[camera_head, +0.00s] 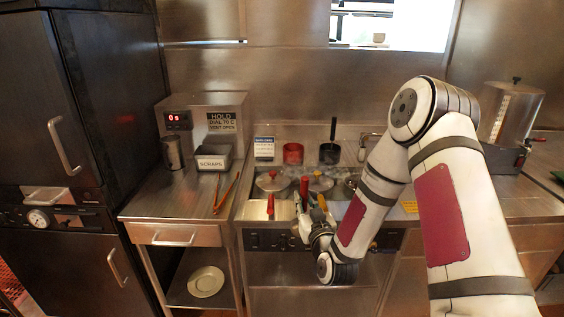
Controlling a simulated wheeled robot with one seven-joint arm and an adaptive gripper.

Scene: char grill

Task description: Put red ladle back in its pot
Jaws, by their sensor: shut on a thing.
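My gripper (308,214) is low over the front of the counter, in the middle of the head view. It is shut on what looks like the red ladle (304,187), whose red handle rises just above the fingers. The ladle's lower end is hidden or too small to make out. A red pot (293,153) stands at the back of the counter, beyond the gripper. A dark pot (329,153) with a black upright handle (333,129) stands to its right.
Another red handle (270,204) lies left of the gripper. Tongs (228,193) and a scraps bin (213,161) are on the left counter. A plate (206,281) is on the lower shelf.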

